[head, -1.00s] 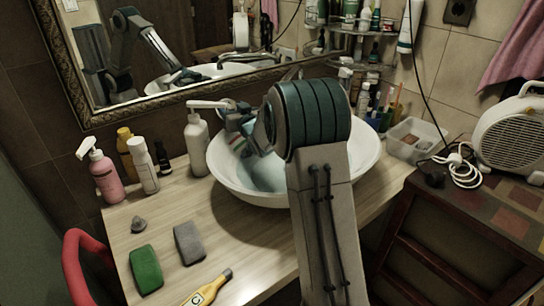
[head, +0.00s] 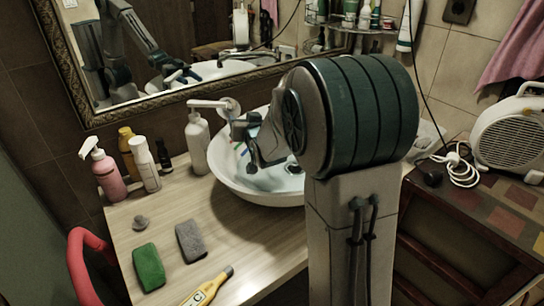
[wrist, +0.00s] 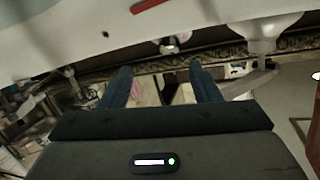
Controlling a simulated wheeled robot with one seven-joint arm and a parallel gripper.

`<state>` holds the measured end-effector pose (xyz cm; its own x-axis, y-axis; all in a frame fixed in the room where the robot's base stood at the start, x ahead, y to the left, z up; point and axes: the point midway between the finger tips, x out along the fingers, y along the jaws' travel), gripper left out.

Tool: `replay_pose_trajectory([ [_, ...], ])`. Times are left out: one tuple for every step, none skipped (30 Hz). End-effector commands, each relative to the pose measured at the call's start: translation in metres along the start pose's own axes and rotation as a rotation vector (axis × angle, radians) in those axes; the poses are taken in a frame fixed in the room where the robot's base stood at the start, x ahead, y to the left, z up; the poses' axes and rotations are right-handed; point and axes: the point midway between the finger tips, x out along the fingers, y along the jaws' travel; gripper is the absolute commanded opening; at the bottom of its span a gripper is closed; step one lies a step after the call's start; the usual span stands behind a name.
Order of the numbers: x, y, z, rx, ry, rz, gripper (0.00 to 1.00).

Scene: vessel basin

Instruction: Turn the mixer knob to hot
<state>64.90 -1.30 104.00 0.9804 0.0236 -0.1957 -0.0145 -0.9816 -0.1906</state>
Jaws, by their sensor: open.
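In the head view, my raised arm hides the mixer and its knob. The white basin (head: 235,185) stands on the wooden counter, and my wrist is over its left part. In the wrist view, my gripper (wrist: 163,82) is open, its two dark fingers apart with nothing held between them. A small shiny part (wrist: 170,45), which looks like the mixer, shows beyond the fingertips at the basin's edge, apart from them. It is too small and dim to tell which way the knob is turned.
A white pump bottle (head: 196,143) stands close to the basin's left side. Several other bottles, including a pink one (head: 108,178), stand further left. A green sponge (head: 148,267) and grey sponge (head: 190,242) lie in front. A framed mirror (head: 190,90) hangs behind.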

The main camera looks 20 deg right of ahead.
Motion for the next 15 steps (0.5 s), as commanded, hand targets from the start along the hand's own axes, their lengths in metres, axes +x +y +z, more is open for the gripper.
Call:
replay_pose_trajectory([
  [-0.009,0.001,-0.004,0.0,-0.025,0.011,0.56],
  [-0.013,0.001,-0.004,-0.001,-0.043,0.018,0.56],
  [-0.019,0.002,-0.003,-0.001,-0.067,0.027,0.56],
  [-0.023,0.003,-0.003,-0.001,-0.085,0.034,0.56],
  [-0.028,0.004,-0.003,-0.001,-0.102,0.041,0.56],
  [-0.034,0.004,-0.002,-0.002,-0.126,0.05,0.56],
  [-0.039,0.005,-0.001,-0.002,-0.144,0.057,0.56],
  [-0.044,0.006,0.0,-0.002,-0.163,0.064,0.56],
  [-0.051,0.007,0.0,-0.003,-0.186,0.072,0.56],
  [-0.056,0.007,0.001,-0.003,-0.204,0.079,0.56],
  [-0.061,0.008,0.002,-0.003,-0.222,0.085,0.56],
  [-0.069,0.009,0.003,-0.003,-0.247,0.094,0.56],
  [-0.074,0.01,0.004,-0.003,-0.264,0.1,0.56],
  [-0.079,0.01,0.004,-0.003,-0.281,0.106,0.56],
  [-0.087,0.011,0.006,-0.002,-0.306,0.114,0.56],
])
